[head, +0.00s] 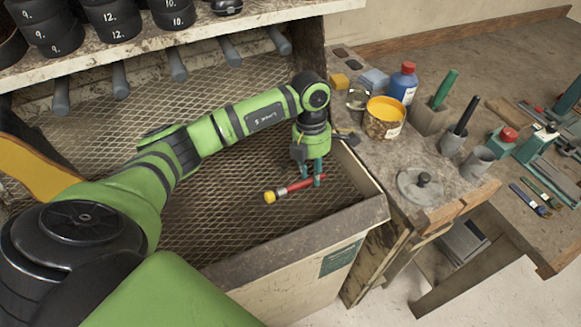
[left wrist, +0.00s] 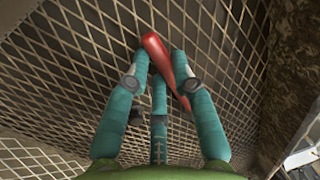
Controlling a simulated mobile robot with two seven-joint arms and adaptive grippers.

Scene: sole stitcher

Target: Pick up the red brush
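The red brush (head: 293,187) has a red handle and a yellow end, which points left in the head view. It is over the mesh of the bin. My left gripper (head: 309,180) points down at its handle, with teal fingers on the brush. In the left wrist view the handle (left wrist: 160,56) runs slantwise between the fingers of my left gripper (left wrist: 160,70), and its lower part passes by the right finger. Whether the fingers press on it, and whether it touches the mesh, I cannot tell. My right gripper is not in view.
The mesh-floored bin has a raised front rim (head: 300,240). To its right, a workbench holds a yellow tin (head: 384,118), a blue bottle (head: 403,84), brush holders (head: 430,117) and a round lid (head: 421,186). A shelf with black numbered pots (head: 110,20) is at the upper left.

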